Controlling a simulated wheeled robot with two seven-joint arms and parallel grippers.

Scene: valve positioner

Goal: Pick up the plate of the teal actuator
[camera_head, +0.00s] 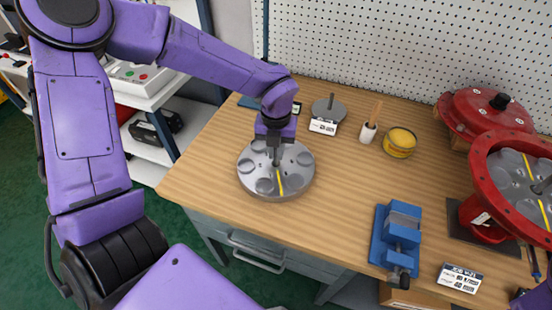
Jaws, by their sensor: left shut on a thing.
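A round grey plate (300,181) with several round recesses and a yellow stripe is near the left front of the wooden bench. My left gripper (276,157) comes down over its middle and is shut on its central stem. The plate looks level; I cannot tell if it touches the bench. A similar plate (519,190) with a yellow stripe sits in an open red housing (481,160) at the right. No teal actuator shows clearly; a small blue-teal thing (248,102) is partly hidden behind my left arm. My right gripper is not in view.
A small grey disc with a post (328,110) and a label stand behind the plate. A brush cup (367,133), a yellow tin (399,143), a blue vise (398,236) and a red cover (487,108) stand further right. The bench (335,205) between plate and vise is clear.

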